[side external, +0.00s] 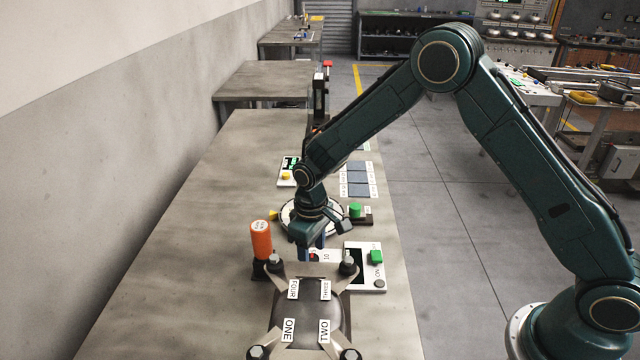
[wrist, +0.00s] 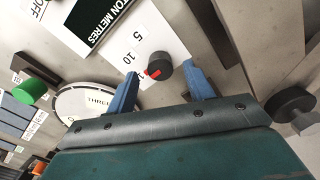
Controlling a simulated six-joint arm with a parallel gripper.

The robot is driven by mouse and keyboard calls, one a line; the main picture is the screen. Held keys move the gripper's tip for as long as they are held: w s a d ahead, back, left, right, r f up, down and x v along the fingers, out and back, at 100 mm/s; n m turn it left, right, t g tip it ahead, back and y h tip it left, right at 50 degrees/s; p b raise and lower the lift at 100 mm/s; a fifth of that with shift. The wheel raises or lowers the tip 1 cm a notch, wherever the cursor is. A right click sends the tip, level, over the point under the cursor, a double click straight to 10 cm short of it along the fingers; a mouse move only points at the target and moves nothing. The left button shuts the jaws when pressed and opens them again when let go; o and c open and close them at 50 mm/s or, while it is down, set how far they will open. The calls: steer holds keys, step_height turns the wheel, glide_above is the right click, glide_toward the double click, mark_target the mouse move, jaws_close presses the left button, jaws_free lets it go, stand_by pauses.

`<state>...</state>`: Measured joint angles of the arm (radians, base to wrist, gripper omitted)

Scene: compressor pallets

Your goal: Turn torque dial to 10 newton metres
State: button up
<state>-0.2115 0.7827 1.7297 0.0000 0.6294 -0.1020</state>
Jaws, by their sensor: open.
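The torque dial (wrist: 161,64) is a dark round knob with a red pointer mark, on a white panel (wrist: 100,48) printed with 5, 10 and a partly hidden number. In the wrist view the red mark points to the lower left, below the 10, towards the partly hidden number. My gripper (wrist: 161,74) is open, with one blue finger on each side of the dial; I cannot tell whether they touch it. In the side view my gripper (side external: 318,246) is lowered over the left part of the panel (side external: 365,285) and mostly hides the dial.
An orange-handled tool (side external: 261,240) stands left of my gripper. The compressor (side external: 305,310) with bolts and numbered labels is just in front. A green button (side external: 376,256) is on the panel's right. The bench (side external: 190,230) is clear on the left.

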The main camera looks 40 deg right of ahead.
mark_target(312, 262)
steer(key=shift+f, duration=1.3)
steer(key=c, duration=1)
steer(key=shift+o, duration=0.2)
steer(key=shift+m, duration=0.5)
steer(key=m, duration=0.3)
steer(key=shift+m, duration=2.4)
